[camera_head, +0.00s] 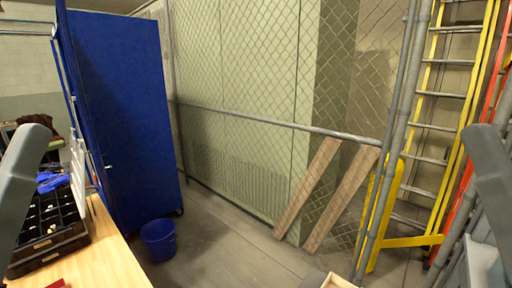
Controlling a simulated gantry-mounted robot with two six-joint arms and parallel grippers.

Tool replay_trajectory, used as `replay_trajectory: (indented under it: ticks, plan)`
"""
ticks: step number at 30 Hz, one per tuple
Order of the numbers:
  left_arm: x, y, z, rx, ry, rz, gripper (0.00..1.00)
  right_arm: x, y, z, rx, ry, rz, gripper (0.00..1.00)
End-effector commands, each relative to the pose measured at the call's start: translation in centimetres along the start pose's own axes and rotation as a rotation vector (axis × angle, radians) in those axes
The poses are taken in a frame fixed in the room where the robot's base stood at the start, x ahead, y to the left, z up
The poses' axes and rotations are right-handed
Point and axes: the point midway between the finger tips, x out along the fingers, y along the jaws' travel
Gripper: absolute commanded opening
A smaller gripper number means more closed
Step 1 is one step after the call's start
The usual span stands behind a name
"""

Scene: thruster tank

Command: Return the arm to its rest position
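A grey arm link of mine (24,165) rises at the left edge of the head view. Another grey arm link of mine (490,180) rises at the right edge. Neither gripper shows in the head view, so their state is hidden. No object is seen held.
A wooden table (100,262) with a black compartment case (45,245) is at lower left. A blue cabinet (120,110), blue bucket (159,240), mesh fence (245,80), leaning planks (310,190) and yellow ladder (455,110) stand beyond. The middle floor (225,250) is clear.

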Motion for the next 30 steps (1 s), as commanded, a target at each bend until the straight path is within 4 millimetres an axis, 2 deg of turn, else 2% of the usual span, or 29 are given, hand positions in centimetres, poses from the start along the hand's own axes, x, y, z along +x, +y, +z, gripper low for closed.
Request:
replay_trajectory:
  ticks: [1, 12, 16, 18, 22, 26, 30]
  plan:
    - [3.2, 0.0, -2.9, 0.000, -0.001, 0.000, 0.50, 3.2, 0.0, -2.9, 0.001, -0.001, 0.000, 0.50]
    - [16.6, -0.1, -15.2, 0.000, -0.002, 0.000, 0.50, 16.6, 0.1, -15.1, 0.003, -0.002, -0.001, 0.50]
    - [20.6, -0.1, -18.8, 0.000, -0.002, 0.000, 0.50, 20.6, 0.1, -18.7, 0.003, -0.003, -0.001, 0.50]
    - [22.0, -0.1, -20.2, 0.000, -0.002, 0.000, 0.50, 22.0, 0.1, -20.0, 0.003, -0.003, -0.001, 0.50]
    - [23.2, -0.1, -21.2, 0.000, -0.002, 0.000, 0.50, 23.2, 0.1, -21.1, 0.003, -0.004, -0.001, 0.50]
    - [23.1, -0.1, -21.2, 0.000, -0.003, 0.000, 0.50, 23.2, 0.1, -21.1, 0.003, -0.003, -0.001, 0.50]
    - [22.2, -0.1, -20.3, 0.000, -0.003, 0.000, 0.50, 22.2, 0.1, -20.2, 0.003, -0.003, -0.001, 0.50]
